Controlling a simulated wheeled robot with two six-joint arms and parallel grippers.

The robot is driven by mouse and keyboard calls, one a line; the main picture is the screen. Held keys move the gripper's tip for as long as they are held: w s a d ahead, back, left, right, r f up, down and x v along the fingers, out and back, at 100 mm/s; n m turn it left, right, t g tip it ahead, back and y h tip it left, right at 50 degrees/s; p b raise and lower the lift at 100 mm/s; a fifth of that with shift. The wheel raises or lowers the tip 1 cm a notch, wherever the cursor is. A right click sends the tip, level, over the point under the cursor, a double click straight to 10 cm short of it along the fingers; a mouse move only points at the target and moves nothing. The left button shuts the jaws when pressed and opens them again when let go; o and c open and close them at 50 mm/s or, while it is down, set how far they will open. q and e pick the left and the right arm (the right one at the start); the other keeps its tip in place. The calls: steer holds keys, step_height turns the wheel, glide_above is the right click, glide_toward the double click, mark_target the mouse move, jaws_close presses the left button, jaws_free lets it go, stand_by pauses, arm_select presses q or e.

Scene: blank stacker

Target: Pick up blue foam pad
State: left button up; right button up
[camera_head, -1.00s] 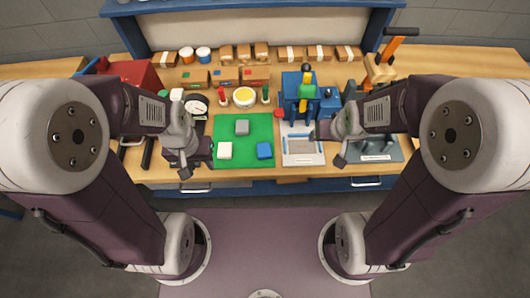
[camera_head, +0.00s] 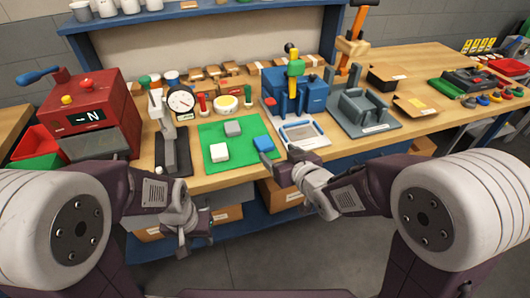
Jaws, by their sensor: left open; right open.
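The blue foam pad (camera_head: 263,143) lies flat near the right front corner of the green mat (camera_head: 209,133). A grey pad (camera_head: 232,129) and a white pad (camera_head: 219,152) lie on the same mat. My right gripper (camera_head: 279,155) is open, its fingers pointing toward the bench just in front of and to the right of the blue pad. One finger shows close to the pad's front edge; I cannot tell whether it touches. My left gripper (camera_head: 183,243) is open and empty, low in front of the bench, away from the pads.
Right of the mat are a white-framed tray (camera_head: 303,134) and a blue press (camera_head: 294,92). A dial gauge on a stand (camera_head: 181,102) and a red machine (camera_head: 92,113) stand to the left. A grey fixture (camera_head: 362,112) is further right. Drawers and boxes sit below the bench edge.

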mark_target(266, 145)
steer(key=shift+w+a+f, duration=0.4)
steer(key=shift+w+a, duration=0.35)
steer(key=shift+w, duration=0.1)
steer(key=shift+w+a+f, duration=0.1)
steer(key=shift+w+f, duration=0.1)
steer(key=shift+w, duration=0.3)
steer(key=x, duration=0.5)
steer(key=shift+b, duration=0.3)
steer(key=shift+r, duration=0.15)
steer(key=shift+c, duration=0.6)
steer(key=c, duration=1.3)
steer(key=shift+r, duration=0.1)
